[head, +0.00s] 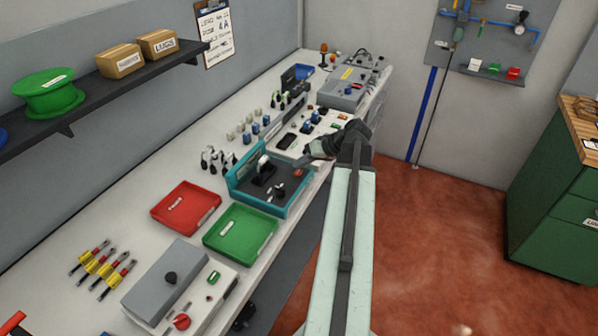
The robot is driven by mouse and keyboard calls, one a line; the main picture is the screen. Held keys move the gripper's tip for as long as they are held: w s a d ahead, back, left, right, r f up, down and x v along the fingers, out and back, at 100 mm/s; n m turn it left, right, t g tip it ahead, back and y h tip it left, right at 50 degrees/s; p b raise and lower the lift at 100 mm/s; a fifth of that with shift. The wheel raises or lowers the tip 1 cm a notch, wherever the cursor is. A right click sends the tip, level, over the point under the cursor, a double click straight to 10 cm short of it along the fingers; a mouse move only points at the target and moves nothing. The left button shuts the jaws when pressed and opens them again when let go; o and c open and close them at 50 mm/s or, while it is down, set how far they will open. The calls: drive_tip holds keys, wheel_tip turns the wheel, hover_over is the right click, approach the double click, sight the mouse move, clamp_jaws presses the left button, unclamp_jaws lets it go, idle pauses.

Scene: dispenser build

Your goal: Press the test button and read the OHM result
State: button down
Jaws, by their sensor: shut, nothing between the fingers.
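My gripper (309,157) is at the end of my arm, just above the right rear side of a teal-framed fixture (240,180) on the bench. Its fingers look closed and hold nothing. A small red spot (298,172), perhaps a button, shows on the fixture's dark plate just below the fingertips. I cannot tell whether they touch it. A black clamp-like part (265,172) with a pale top stands on the plate, and smaller dark parts lie nearer its front. No OHM label or reading is legible in the head view.
A red tray (158,215) and a green tray (212,244) lie in front of the fixture. A grey box (160,275) with knobs is at the near end. A white panel (318,118) with switches and another grey box (352,75) stand behind. The floor right is clear.

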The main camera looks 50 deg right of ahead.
sight(301, 175)
idle(0.7)
drive_tip(key=shift+f+b, duration=0.4)
drive_tip(key=shift+f+b, duration=0.45)
idle(0.4)
drive_tip(key=shift+r+p, duration=0.85)
wheel_tip(301, 175, up, 5)
drive_tip(key=p, duration=0.5)
drive_tip(key=shift+r, duration=0.15)
drive_tip(key=shift+s, duration=0.1)
idle(0.5)
